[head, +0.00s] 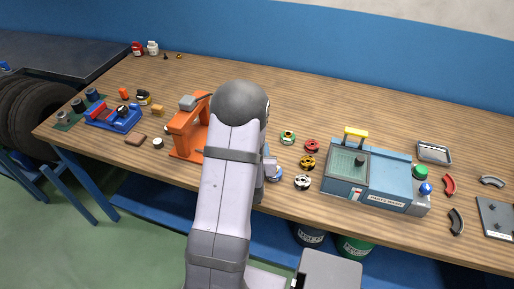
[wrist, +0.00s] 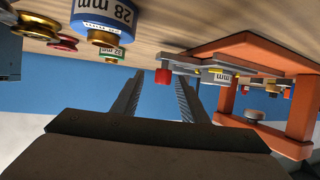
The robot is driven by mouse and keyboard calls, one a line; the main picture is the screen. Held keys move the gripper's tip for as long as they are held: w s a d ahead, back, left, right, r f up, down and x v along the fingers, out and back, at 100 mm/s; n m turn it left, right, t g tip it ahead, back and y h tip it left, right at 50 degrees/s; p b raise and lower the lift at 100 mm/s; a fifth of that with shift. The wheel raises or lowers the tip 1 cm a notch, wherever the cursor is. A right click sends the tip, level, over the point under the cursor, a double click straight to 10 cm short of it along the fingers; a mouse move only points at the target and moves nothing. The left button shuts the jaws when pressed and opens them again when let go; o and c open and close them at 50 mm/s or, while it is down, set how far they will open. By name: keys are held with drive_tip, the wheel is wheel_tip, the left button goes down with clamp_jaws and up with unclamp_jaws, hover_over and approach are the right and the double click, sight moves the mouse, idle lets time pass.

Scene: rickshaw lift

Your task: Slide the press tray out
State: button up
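The orange press (head: 188,135) stands on the bench just left of my arm in the head view. In the wrist view, which looks upside down, its orange frame (wrist: 299,100) is at the right. A flat grey piece (wrist: 187,67), apparently the press tray, reaches out of the frame toward the left and has a red knob (wrist: 163,76) at its near end. My gripper (wrist: 159,77) is open, and the knob appears between its fingertips; I cannot tell whether it is within reach. In the head view my arm hides most of the gripper and the tray.
A blue 28 mm part (wrist: 102,20) is close to the gripper. Red (head: 312,146), yellow (head: 308,162) and white (head: 303,183) round parts lie right of my arm. A blue-grey washing unit (head: 385,185) stands farther right. A blue fixture (head: 114,117) is at left.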

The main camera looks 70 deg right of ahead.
drive_tip(key=v, duration=0.5)
drive_tip(key=shift+d+r, duration=0.15)
drive_tip(key=p+v, duration=0.1)
drive_tip(key=p, duration=0.3)
drive_tip(key=shift+s+a, duration=0.1)
drive_tip(key=shift+a, duration=0.25)
